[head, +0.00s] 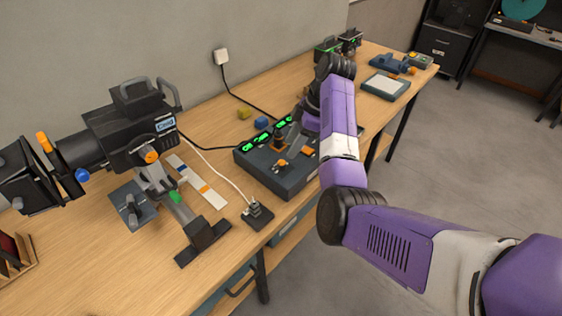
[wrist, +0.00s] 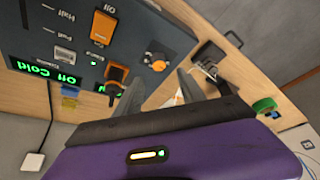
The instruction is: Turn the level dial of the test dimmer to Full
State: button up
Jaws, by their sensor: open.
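The test dimmer is a dark blue-grey box (head: 262,174) on the bench in the head view. Its panel (wrist: 150,22) fills the upper left of the wrist view, with green displays, one reading "Off Cold" (wrist: 50,77), and small printed labels, among them Off and Half. A black knob on an orange base (wrist: 116,76) stands beside one finger; a smaller black and orange knob (wrist: 156,60) lies past the fingertips. I cannot tell which is the level dial, nor its setting. My gripper (wrist: 160,88) is open and empty over the panel's edge; the arm partly hides the box (head: 298,142).
A large lamp on a stand (head: 130,130) is left of the dimmer. A small plug block on a dark pad (head: 256,213) sits near the bench's front edge. A wall socket (head: 221,57) has a cable.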

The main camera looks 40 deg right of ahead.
aim_at(282, 162)
jog(key=p+x, duration=0.1)
jog(key=x, duration=0.6)
jog(key=shift+w+f, duration=0.1)
jog(key=shift+f, duration=0.15)
grip_shut()
